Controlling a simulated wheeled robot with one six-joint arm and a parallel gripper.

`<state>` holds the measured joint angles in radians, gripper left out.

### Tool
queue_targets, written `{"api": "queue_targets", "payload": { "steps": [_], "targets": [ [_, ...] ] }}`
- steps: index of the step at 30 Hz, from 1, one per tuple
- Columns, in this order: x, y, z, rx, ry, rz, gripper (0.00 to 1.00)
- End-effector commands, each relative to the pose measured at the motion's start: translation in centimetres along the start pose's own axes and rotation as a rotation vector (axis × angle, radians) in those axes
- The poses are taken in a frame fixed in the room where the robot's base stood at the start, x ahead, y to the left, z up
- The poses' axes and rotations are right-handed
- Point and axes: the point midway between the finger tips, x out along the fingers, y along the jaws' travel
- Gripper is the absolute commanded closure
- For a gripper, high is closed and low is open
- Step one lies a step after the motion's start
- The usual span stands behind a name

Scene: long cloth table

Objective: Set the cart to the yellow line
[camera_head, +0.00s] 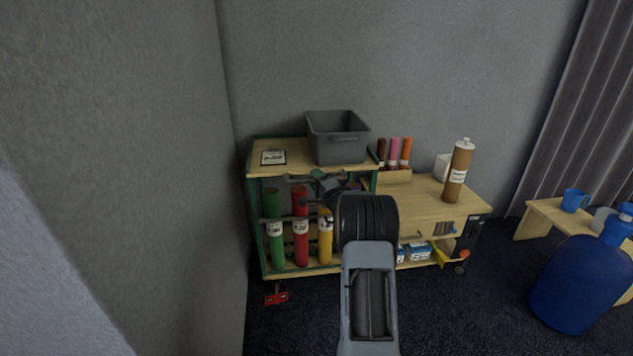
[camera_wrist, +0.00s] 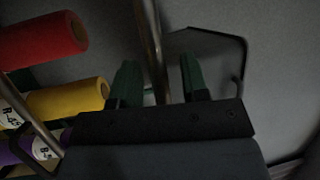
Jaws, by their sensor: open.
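The cart (camera_head: 296,158) stands by the grey wall, with a wooden top, green frame and upright rolls in its side. A red caster (camera_head: 276,297) shows at its lower left. My gripper (camera_head: 318,186) is at the cart's near side, partly hidden by my arm. In the wrist view my gripper (camera_wrist: 160,75) is open, its two green fingers apart. A metal bar (camera_wrist: 151,30) runs between them; I cannot tell whether they touch it. Red (camera_wrist: 45,38) and yellow (camera_wrist: 70,98) rolls lie left of the fingers there. No yellow line shows on the floor.
A grey bin (camera_head: 338,138) stands on the cart top. A lower wooden surface (camera_head: 425,200) to its right bears a brown bottle (camera_head: 458,172). A big blue jug (camera_head: 575,285) and a low bench (camera_head: 545,213) stand at right. A wall (camera_head: 190,150) is close on the left.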

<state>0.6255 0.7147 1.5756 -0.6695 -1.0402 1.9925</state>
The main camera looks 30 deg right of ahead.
Motion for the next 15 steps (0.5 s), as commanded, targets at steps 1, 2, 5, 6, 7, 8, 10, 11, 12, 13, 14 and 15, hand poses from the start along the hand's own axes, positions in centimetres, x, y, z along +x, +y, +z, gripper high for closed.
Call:
{"api": "queue_targets", "payload": {
  "steps": [1, 2, 5, 6, 7, 8, 10, 11, 12, 13, 14, 15],
  "targets": [
    [-0.01, 0.0, 0.0, 0.0, 0.0, 0.0, 0.59],
    [-0.01, 0.0, 0.0, 0.0, 0.0, 0.0, 0.61],
    [-0.02, 0.0, 0.0, 0.0, 0.0, 0.0, 0.71],
    [-0.03, 0.01, 0.0, 0.0, 0.0, 0.0, 0.75],
    [-0.03, 0.01, 0.0, 0.0, 0.0, 0.0, 0.78],
    [-0.03, 0.0, 0.0, 0.0, 0.0, 0.0, 0.81],
    [-0.03, 0.01, 0.0, 0.0, 0.0, 0.0, 0.87],
    [-0.03, 0.0, 0.0, 0.0, 0.0, 0.0, 0.9],
    [-0.03, 0.01, 0.0, 0.0, 0.0, 0.0, 0.94],
    [-0.03, 0.01, 0.0, 0.0, 0.0, 0.0, 0.97],
    [-0.04, 0.01, 0.0, 0.0, 0.0, 0.0, 1.0],
    [-0.04, 0.01, 0.0, 0.0, 0.0, 0.0, 1.0]
  ]
}}
